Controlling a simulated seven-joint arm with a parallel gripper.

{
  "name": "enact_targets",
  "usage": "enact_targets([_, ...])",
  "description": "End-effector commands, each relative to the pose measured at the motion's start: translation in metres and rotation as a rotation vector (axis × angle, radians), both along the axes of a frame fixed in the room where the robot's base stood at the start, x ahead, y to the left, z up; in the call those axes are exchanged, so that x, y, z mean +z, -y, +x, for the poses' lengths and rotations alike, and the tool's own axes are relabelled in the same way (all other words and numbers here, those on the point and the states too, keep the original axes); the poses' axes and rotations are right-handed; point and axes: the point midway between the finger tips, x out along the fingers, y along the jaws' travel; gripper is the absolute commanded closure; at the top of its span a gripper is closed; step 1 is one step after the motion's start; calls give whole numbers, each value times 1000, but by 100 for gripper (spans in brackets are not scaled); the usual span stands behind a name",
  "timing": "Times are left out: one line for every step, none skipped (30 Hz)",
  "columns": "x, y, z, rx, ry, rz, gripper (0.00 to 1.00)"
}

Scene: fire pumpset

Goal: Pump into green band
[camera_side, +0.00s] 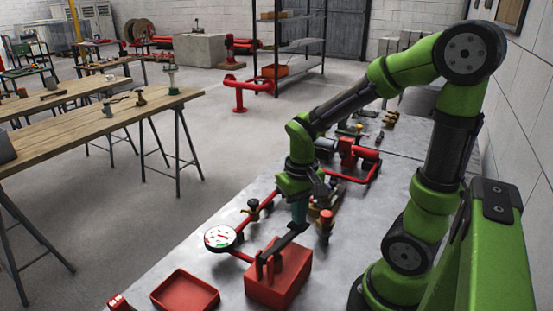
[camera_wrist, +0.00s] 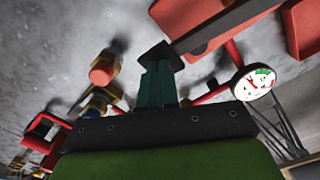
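The hand pump is a red box (camera_side: 278,279) on the grey bench, with a black lever (camera_side: 279,243) on top that slopes up to the right. It is partly in view at the top of the wrist view. A round white pressure gauge (camera_side: 220,238) with a green band stands left of the pump; it also shows in the wrist view (camera_wrist: 254,84). Its needle is too small to read surely. My gripper (camera_side: 299,218) points down at the lever's raised end. Its teal fingers (camera_wrist: 157,62) are together, at or touching that end; a grip is not visible.
A red tray (camera_side: 185,292) lies left of the pump. Red pipework (camera_side: 268,199) and brass valves with red caps (camera_side: 325,222) stand close to my gripper. A red pump assembly (camera_side: 358,158) is farther back. Wooden tables (camera_side: 90,118) are across the clear floor.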

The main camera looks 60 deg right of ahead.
Motion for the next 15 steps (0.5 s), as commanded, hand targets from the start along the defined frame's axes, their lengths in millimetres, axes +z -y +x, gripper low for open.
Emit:
enact_targets([-4, 0, -1, 0, -4, 0, 100])
enact_targets([-6, 0, -1, -1, -4, 0, 100])
enact_targets([-8, 0, -1, 0, -3, -1, 100])
enact_targets([-10, 0, -1, 0, -3, -1, 100])
enact_targets([-12, 0, -1, 0, -4, 0, 100])
enact_targets([-13, 1, -1, 1, -2, -1, 100])
enact_targets([-12, 1, 0, 1, -1, -2, 100])
enact_targets([-12, 1, 0, 1, -1, -2, 100])
enact_targets([-12, 1, -1, 1, -1, -2, 100])
enact_targets([-12, 1, -1, 1, -1, -2, 100])
enact_targets([-12, 1, 0, 1, 0, -2, 100])
enact_targets([-10, 1, 0, 0, 0, -1, 100])
enact_targets([-9, 1, 0, 0, 0, -1, 100])
enact_targets([-6, 1, 0, 0, 1, -2, 100])
enact_targets([-3, 1, 0, 0, 3, -1, 100])
